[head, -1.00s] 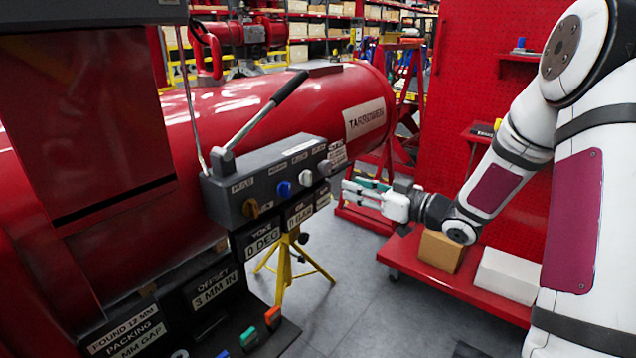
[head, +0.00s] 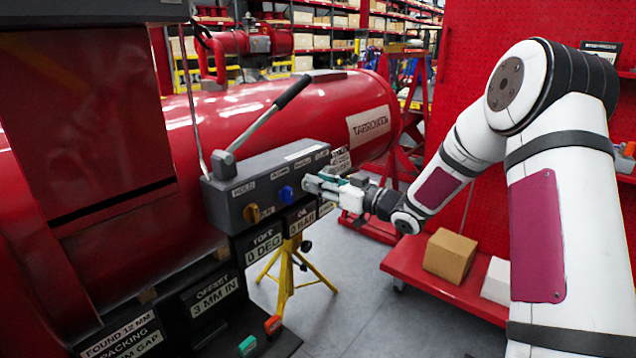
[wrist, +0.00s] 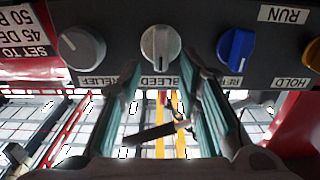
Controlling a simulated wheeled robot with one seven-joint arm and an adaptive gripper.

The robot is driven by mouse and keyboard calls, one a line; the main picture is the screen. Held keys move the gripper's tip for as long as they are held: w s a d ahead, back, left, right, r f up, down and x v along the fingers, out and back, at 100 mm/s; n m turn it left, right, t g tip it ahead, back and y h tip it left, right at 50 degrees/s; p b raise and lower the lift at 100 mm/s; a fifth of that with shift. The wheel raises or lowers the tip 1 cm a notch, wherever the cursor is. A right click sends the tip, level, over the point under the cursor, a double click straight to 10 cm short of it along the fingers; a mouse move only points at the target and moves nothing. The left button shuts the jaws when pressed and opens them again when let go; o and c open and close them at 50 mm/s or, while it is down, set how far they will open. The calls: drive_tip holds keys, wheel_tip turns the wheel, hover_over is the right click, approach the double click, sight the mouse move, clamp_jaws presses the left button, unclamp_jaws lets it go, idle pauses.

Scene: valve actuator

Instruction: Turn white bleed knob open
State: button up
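The white bleed knob (wrist: 161,45) is on the front of the grey control box (head: 268,180), above an upside-down BLEED label in the wrist view. Its pointer ridge looks roughly vertical there. In the head view my gripper covers the knob. My gripper (head: 312,184) is at the box face, right of the blue knob (head: 286,194). In the wrist view my gripper (wrist: 160,72) is open, its teal-padded fingers apart, with the tips just below the white knob on either side. Whether they touch it I cannot tell.
A grey relief knob (wrist: 82,48) and the blue knob (wrist: 236,50) flank the white knob closely. An orange knob (head: 252,213) is farther left on the box. A long lever (head: 265,120) rises from the box top. A red cart with a cardboard box (head: 449,255) stands at right.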

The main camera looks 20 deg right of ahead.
drive_tip(key=shift+w+a, duration=0.4)
drive_tip(key=shift+w, duration=0.05)
clamp_jaws()
